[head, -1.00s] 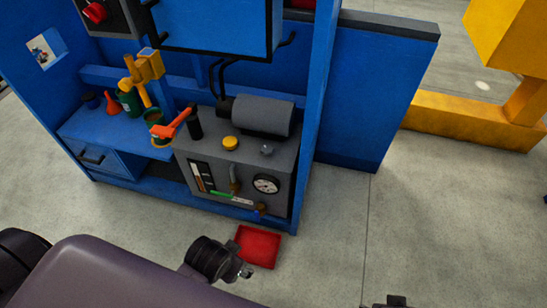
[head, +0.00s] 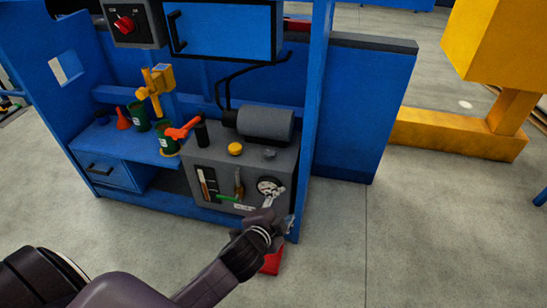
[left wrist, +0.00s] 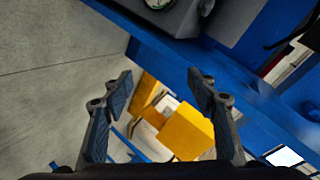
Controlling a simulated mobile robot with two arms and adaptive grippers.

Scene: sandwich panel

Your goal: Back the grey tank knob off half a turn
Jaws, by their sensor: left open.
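The grey tank knob (head: 269,153) sits on the top of the grey tank unit (head: 225,165), right of a yellow knob (head: 235,149). My left gripper (head: 280,208) is in front of the unit's right front, below the grey knob and apart from it. It overlaps part of the pressure gauge (head: 268,184) in the head view. In the left wrist view the left gripper (left wrist: 163,84) is open with nothing between its fingers. The grey knob is not visible there. My right gripper is not in view.
A dark grey cylinder (head: 266,123) lies behind the knobs. A red-handled lever (head: 183,130) and a black upright grip (head: 201,132) stand to the left. A blue panel post (head: 312,150) rises close on the right. A red tray (head: 271,264) lies on the floor, partly hidden by my arm.

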